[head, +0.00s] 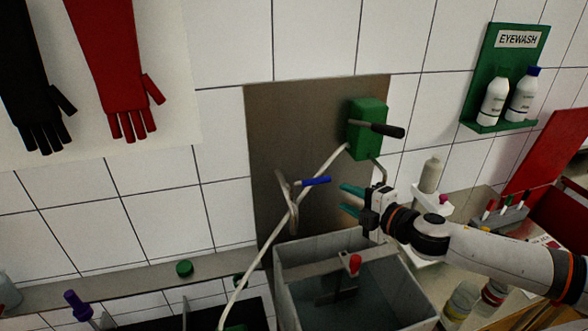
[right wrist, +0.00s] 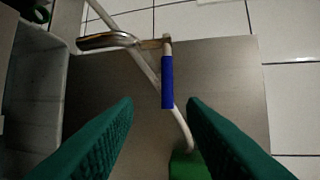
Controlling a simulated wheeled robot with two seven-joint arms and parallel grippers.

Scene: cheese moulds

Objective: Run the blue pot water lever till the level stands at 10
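The blue-handled lever (head: 314,181) sticks out from a metal spout on the steel wall plate (head: 280,120), above a grey open-topped basin (head: 295,268). In the right wrist view the blue handle (right wrist: 167,82) lies ahead, between the lines of my green fingers. My right gripper (head: 342,199) is open and empty, just right of the handle and apart from it; its fingers also show in the right wrist view (right wrist: 160,104). Dark water seems to stand in the basin. I cannot read a level scale. My left gripper is not in view.
A green box (head: 367,128) with a black-gripped lever (head: 388,130) is on the plate above my right gripper. A pale hose (head: 305,198) crosses the plate. A red-topped piece (head: 355,263) stands in the basin. Bottles and a rack (head: 500,220) crowd the right counter.

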